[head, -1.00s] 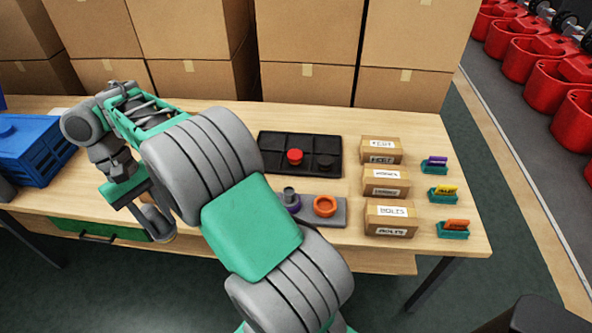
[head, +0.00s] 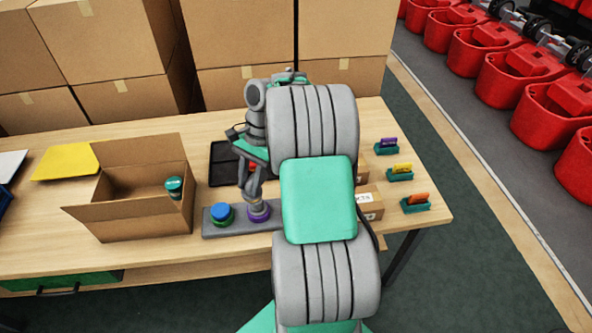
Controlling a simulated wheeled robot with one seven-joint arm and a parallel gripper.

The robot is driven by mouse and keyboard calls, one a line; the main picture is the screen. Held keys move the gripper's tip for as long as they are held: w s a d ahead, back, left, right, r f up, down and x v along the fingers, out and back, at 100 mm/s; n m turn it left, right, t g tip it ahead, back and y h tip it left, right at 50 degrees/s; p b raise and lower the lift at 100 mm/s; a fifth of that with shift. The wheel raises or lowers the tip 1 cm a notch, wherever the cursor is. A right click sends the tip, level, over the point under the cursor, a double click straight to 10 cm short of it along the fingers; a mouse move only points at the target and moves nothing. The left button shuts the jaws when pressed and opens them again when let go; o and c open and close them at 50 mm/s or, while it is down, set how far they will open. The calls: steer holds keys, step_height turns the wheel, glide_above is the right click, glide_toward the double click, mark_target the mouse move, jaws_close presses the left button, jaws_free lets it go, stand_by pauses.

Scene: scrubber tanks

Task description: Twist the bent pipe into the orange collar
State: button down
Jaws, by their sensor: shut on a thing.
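My gripper (head: 257,197) points down at the purple collar (head: 258,212) on the grey base plate (head: 238,231). It is shut on what looks like the grey bent pipe at that collar; the fingers cover most of the pipe, so I cannot tell whether it is seated in the collar or clear of it. The orange collar, further right on the plate, is hidden behind my arm. A blue-topped part (head: 221,212) in a green collar sits at the plate's left end.
An open carton (head: 130,218) with a green-lidded jar (head: 174,186) stands left of the plate. A black tray (head: 222,170) lies behind it. Small boxes (head: 368,206) and teal holders (head: 415,203) are at the right. Tall cartons (head: 240,85) line the back.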

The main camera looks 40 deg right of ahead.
steer(key=s+d+f+m+t, duration=0.1)
steer(key=s+d+m+t, duration=0.1)
steer(key=d+m, duration=0.35)
steer(key=s+d+f+m+t, duration=0.1)
steer(key=s+d+f+m, duration=0.1)
steer(key=d+m, duration=0.35)
steer(key=shift+n+h, duration=0.3)
steer(key=shift+n, duration=0.4)
steer(key=shift+s+d+f+b, duration=0.1)
steer(key=shift+d+f+b, duration=0.05)
steer(key=shift+f+b, duration=0.75)
steer(key=shift+d+f+b, duration=0.2)
steer(key=shift+f+b, duration=0.5)
steer(key=shift+f, duration=0.3)
steer(key=shift+s+d+f+b, duration=0.1)
steer(key=shift+d+f+b, duration=0.05)
steer(key=shift+f+b, duration=0.75)
steer(key=shift+f, duration=0.1)
steer(key=shift+w+f+p, duration=0.15)
steer(key=shift+w+p, duration=0.05)
steer(key=shift+p, duration=0.35)
steer(key=shift+f, duration=0.2)
steer(key=shift+f, duration=0.3)
steer(key=shift+f, duration=0.15)
steer(key=shift+f+p, duration=0.25)
steer(key=shift+p, duration=0.15)
